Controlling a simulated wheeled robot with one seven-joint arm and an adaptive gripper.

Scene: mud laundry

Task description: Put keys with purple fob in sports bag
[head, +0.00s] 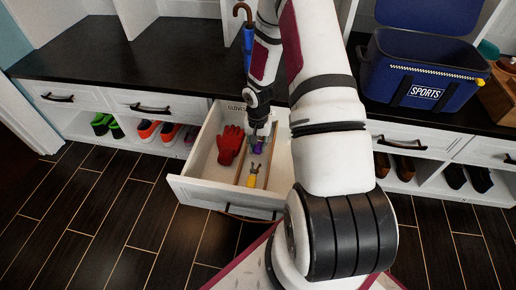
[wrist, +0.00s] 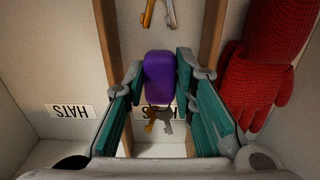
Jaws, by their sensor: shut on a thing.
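The keys' purple fob (wrist: 159,78) is between the two fingers of my gripper (wrist: 160,90), which is shut on it. The keys (wrist: 158,124) hang below the fob in the wrist view. In the head view my gripper (head: 262,136) is inside the open drawer (head: 222,196), with the purple fob (head: 258,146) at its tip. I cannot tell whether the keys touch the drawer floor. The blue sports bag (head: 420,72), with a "SPORTS" label and its lid open, stands on the dark bench top at the upper right. Its inside is mostly hidden.
Red gloves (head: 230,145) lie in the drawer's left compartment; they also show in the wrist view (wrist: 256,85). Yellow-handled keys or a tool (head: 252,178) lie nearer the drawer front. Wooden dividers (head: 243,160) split the drawer. Shoes (head: 148,130) sit below.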

